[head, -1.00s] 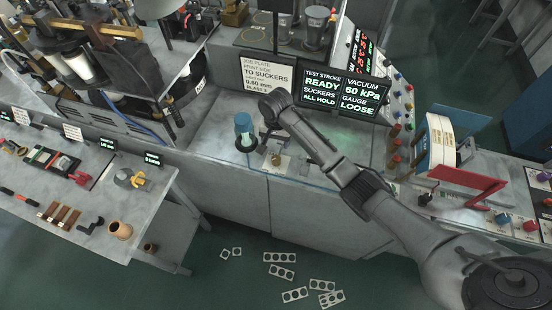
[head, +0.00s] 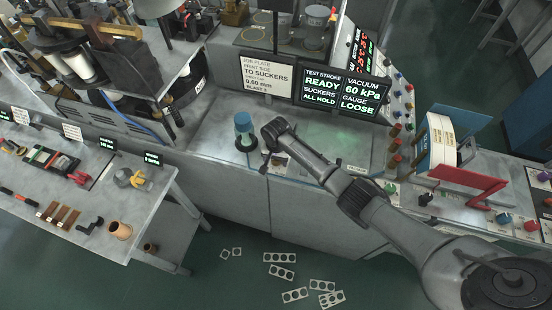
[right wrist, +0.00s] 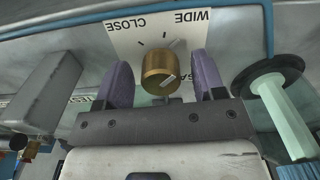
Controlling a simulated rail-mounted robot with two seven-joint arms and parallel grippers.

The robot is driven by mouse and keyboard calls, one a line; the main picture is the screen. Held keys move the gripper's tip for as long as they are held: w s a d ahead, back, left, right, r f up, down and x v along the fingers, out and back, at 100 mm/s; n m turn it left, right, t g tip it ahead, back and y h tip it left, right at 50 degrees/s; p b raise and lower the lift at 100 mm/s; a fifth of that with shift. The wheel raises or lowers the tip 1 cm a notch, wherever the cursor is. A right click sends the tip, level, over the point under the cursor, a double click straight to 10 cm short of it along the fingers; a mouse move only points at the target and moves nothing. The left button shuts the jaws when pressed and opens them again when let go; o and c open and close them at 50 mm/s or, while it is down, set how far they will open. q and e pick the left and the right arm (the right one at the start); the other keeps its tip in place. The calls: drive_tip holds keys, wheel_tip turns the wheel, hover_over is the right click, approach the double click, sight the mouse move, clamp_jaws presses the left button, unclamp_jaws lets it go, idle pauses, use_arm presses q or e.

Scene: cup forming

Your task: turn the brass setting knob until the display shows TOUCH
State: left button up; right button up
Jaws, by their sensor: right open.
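The brass setting knob (right wrist: 160,72) stands on a white plate lettered CLOSE and WIDE in the right wrist view. My right gripper (right wrist: 160,84) is open, with one purple finger on each side of the knob. Gaps show between the fingers and the knob, so it is not gripped. In the head view my right gripper (head: 267,163) points down at the worktop by the knob's plate, and my wrist partly hides that spot. The display (head: 361,93) reads VACUUM 60 kPa and GAUGE LOOSE. My left gripper is out of view.
A blue-topped pale green part with a black disc (right wrist: 274,78) stands close beside the right finger; it shows in the head view (head: 243,123) too. A job plate card (head: 266,76) and a READY display (head: 320,88) stand behind. A red frame (head: 466,183) is at right.

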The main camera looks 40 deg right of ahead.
drive_tip(key=c, duration=0.9)
drive_tip(key=shift+r+m+p, duration=0.2)
drive_tip(key=shift+m+p, duration=0.3)
drive_tip(key=shift+p, duration=0.4)
drive_tip(key=shift+a+m+p, duration=0.1)
drive_tip(key=shift+m+p, duration=0.7)
drive_tip(key=shift+p, duration=0.05)
drive_tip(key=m+p, duration=0.2)
drive_tip(key=shift+w+m, duration=0.1)
drive_tip(key=shift+m, duration=0.3)
drive_tip(key=shift+f+m+p, duration=0.15)
drive_tip(key=shift+m+p, duration=0.4)
drive_tip(key=shift+m, duration=0.75)
